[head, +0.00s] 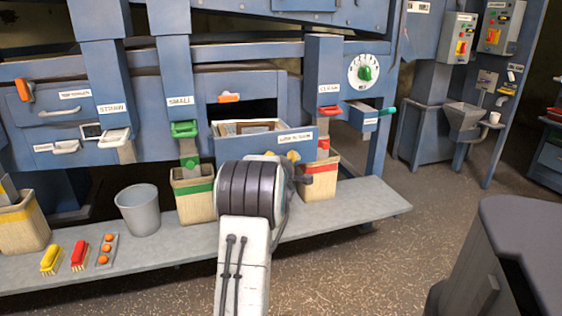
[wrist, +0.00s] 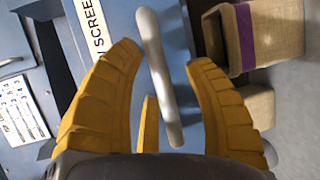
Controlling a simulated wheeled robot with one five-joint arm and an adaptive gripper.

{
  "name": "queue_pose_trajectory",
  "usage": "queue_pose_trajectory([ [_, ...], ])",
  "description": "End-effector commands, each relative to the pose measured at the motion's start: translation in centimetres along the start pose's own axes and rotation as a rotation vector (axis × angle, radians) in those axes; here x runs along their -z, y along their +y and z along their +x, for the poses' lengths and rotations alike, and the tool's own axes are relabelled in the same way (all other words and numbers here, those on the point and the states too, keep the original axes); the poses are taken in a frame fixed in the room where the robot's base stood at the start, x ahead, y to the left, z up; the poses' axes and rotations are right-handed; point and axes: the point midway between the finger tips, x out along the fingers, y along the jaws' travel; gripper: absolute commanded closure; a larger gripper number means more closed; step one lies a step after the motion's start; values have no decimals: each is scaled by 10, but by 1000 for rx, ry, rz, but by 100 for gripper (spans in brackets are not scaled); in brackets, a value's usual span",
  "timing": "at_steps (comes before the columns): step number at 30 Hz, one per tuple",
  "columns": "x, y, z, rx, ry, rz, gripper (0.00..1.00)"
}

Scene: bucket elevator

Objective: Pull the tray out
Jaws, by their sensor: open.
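The tray is a blue drawer (head: 236,142) in the middle of the blue machine in the head view, with a white label on its front. It stands partly out of its dark opening, and a framed insert shows inside. In the wrist view its blue front (wrist: 118,20) carries a label ending in "SCREEN" and a grey bar handle (wrist: 158,75). My gripper (wrist: 163,65) is open, with its yellow fingers on either side of the handle. I cannot tell whether they touch it. In the head view my arm hides the handle and most of the gripper.
A grey shelf (head: 375,208) runs below, holding a grey bucket (head: 138,212), a green-banded bin (head: 195,204), a red-banded bin (head: 322,190) and brushes (head: 79,254). A small blue drawer (head: 364,117) juts out at right. Open floor (head: 400,255) lies front right, beside a dark grey bin (head: 520,240).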

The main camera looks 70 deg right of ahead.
Motion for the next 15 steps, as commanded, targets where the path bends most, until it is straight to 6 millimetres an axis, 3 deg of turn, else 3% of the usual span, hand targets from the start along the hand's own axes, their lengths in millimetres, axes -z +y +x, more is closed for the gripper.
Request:
queue_pose_trajectory([
  [10,-1,3,-2,-5,-2,0,50],
  [15,-1,3,-14,-6,-2,-1,50],
])
